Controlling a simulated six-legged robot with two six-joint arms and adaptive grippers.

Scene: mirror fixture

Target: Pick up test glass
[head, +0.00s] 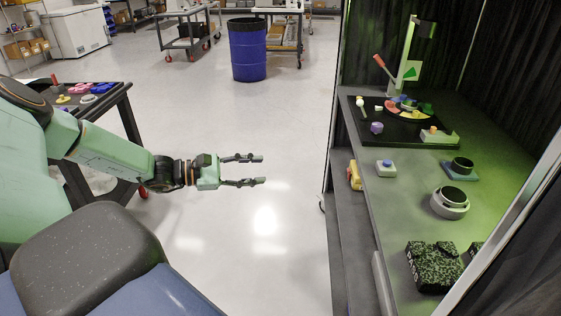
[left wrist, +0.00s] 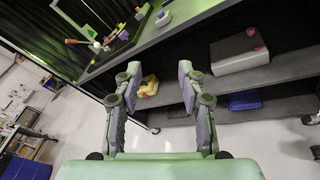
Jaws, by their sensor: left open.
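I cannot make out a test glass for certain in either view. My left gripper (head: 261,170) is open and empty over the bare floor, left of the grey bench (head: 388,235). In the left wrist view its two spread fingers (left wrist: 160,72) point toward the bench and its lower shelf. A yellow object (head: 354,175) sits at the bench's left side, below the top. It also shows beyond the fingers in the left wrist view (left wrist: 149,86), apart from them. My right gripper is not in view.
The bench top holds a black mat (head: 400,131) with small coloured pieces, a red-handled stand (head: 404,62), a blue-topped white box (head: 386,169), a round dial (head: 450,202) and a patterned box (head: 433,267). A blue barrel (head: 247,52) stands behind. The floor between is clear.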

